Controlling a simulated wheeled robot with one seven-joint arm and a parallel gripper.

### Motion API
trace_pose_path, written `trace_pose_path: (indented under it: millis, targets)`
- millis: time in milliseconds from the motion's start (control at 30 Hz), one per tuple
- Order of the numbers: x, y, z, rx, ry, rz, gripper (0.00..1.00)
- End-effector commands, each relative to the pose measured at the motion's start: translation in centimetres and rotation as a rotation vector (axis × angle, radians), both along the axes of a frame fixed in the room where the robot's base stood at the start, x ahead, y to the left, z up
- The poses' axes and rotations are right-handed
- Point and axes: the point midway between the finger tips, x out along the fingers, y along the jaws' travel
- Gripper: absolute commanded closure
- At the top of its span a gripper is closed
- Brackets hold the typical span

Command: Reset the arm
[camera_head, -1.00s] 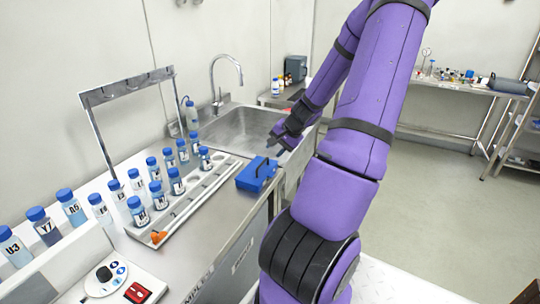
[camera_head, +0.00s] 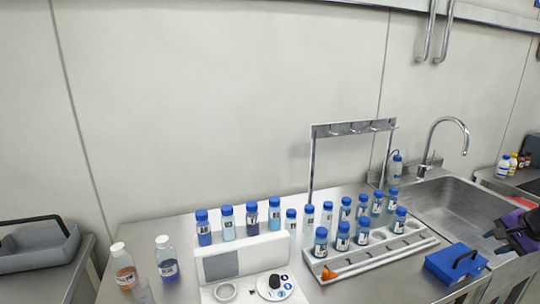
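My gripper (camera_head: 492,243) is at the right edge in the head view.
A blue box with a handle (camera_head: 455,262) sits on the bench just left of and below the gripper. A steel sink (camera_head: 450,203) with a tall tap (camera_head: 432,150) lies behind. A white instrument (camera_head: 243,258) stands left.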

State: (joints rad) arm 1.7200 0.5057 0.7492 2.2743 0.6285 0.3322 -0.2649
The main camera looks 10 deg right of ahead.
Motion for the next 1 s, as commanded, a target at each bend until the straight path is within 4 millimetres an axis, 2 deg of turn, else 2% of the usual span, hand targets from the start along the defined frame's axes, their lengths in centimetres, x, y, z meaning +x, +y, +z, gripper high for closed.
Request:
trace_pose_path:
  millis: [200,500,767,1000]
  targets:
    - [2.8,4.9,2.7,-0.078,0.074,0.178,0.64]
    - [5.1,13.1,7.5,-0.215,0.167,0.44,0.64]
    - [5.2,20.2,12.0,-0.343,0.211,0.632,0.64]
    - [3.6,26.4,16.1,-0.461,0.218,0.789,0.64]
